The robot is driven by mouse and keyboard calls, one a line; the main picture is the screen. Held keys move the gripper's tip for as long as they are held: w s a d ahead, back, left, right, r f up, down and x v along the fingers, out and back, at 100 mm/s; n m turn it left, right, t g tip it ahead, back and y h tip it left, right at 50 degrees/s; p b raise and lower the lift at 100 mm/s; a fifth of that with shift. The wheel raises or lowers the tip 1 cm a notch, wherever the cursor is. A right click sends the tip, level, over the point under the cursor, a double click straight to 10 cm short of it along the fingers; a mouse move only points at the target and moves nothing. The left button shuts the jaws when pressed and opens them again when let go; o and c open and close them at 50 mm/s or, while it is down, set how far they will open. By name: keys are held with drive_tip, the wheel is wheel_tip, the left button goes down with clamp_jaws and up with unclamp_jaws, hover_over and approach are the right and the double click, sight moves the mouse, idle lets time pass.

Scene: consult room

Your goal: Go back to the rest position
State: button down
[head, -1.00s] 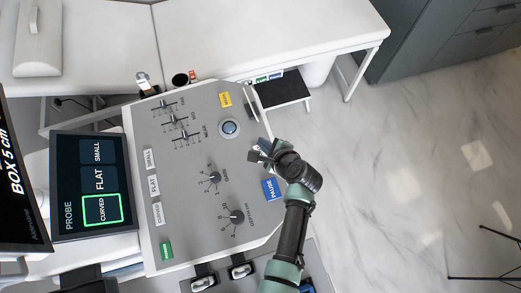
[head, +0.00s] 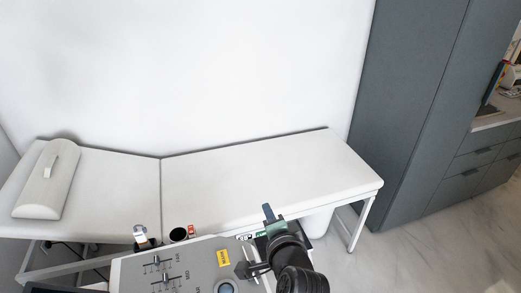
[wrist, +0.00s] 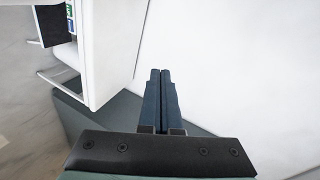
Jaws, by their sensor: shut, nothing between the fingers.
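My gripper (head: 267,212) is at the lower middle of the head view, above the right edge of the grey control console (head: 196,255). In the wrist view its two dark blue fingers (wrist: 160,75) lie side by side, shut with nothing between them. The fingers point up in the head view, with the white couch behind them. In the wrist view they stand out against the plain white wall (wrist: 230,70). The rest of my arm runs down out of the bottom of the head view.
The white couch (head: 265,170) stands along the wall with a white bolster (head: 48,180) at its left end. Tall grey cabinets (head: 415,110) stand at the right. Open marble floor (head: 420,255) lies at the lower right. A yellow label (head: 223,258) and sliders show on the console.

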wheel_tip(320, 180, up, 26)
drive_tip(key=s+r+n+t+h+b, duration=0.1)
drive_tip(key=s+n+t+b, duration=0.2)
drive_tip(key=n+t, duration=0.4)
drive_tip(key=s+a+r+n+t+h+b, duration=0.1)
drive_tip(key=s+r+n+t, duration=0.5)
drive_tip(key=s+r, duration=1)
drive_tip(key=shift+a+r+t+h+b, duration=0.35)
drive_tip(key=shift+r+b, duration=0.2)
drive_tip(key=shift+r, duration=0.3)
